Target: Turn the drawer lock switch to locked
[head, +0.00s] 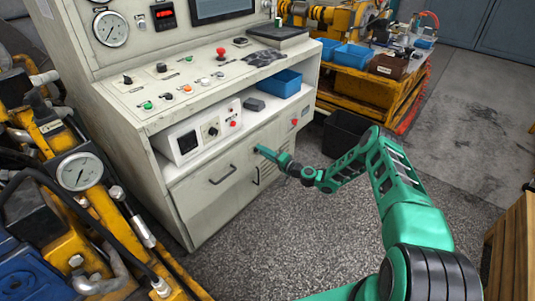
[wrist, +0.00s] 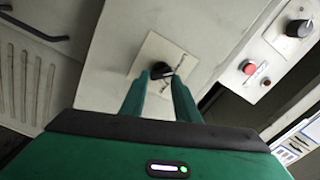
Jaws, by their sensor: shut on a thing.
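The drawer lock switch is a small black knob (wrist: 161,70) on a pale square plate (wrist: 150,50) with small lettering, in the wrist view. My gripper (wrist: 161,80) has its two green fingertips on either side of the knob and is shut on it. The lettering is too small to read, so I cannot tell the switch's position. In the head view my gripper (head: 260,151) touches the cabinet front, right of the drawer (head: 205,198) with its dark handle (head: 222,175). There the switch is hidden behind my gripper. The drawer looks closed.
Above the drawer, a shelf holds a white control box (head: 205,133) and a blue bin (head: 281,84). A red button (wrist: 249,68) and a black knob (wrist: 298,28) show at right in the wrist view. Yellow machinery (head: 90,215) stands left. Grey floor (head: 290,235) in front is clear.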

